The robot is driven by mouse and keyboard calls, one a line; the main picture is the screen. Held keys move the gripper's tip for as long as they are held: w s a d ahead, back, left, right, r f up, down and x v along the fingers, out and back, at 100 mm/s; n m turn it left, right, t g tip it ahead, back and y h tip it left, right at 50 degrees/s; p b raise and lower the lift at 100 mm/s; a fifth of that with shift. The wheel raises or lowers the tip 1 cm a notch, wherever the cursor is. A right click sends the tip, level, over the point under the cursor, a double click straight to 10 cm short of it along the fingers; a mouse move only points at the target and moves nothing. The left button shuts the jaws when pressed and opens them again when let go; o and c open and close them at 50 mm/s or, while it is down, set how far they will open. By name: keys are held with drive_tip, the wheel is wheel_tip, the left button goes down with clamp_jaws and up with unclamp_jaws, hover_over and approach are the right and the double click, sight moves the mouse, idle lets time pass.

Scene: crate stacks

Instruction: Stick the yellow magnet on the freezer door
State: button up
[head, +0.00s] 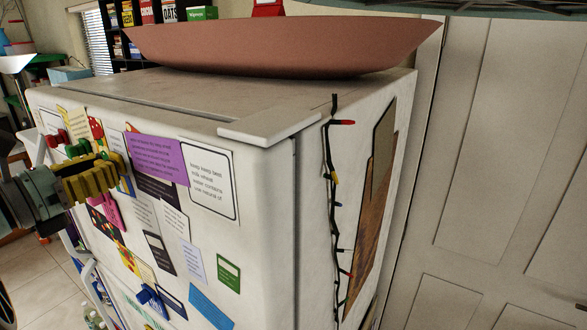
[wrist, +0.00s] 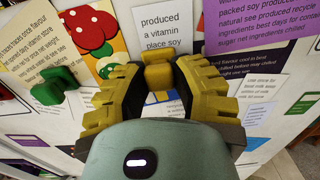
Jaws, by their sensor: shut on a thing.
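The freezer door (head: 255,190) is the white upper front of the fridge, covered with papers and magnets. My gripper (head: 115,170) is at its left part, with yellow ridged fingers pointing at the door. In the wrist view my gripper (wrist: 158,68) is shut on the yellow magnet (wrist: 158,75), a small block held between the fingertips. The magnet is in front of a white printed note (wrist: 160,22). I cannot tell whether it touches the door. In the head view the magnet cannot be told apart from the yellow fingers.
A green magnet (wrist: 54,86) is left of my gripper; it also shows in the head view (head: 78,148). A red magnet (head: 54,138) and a blue magnet (head: 148,294) are on the front. A purple note (head: 158,160) is to the right. A large brown bowl (head: 285,45) stands on top.

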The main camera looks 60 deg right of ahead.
drive_tip(key=o, duration=1)
drive_tip(key=shift+c, duration=0.2)
drive_tip(key=a+b, duration=0.4)
drive_tip(key=a, duration=0.3)
drive_tip(key=shift+s+b, duration=0.15)
drive_tip(key=shift+b, duration=0.15)
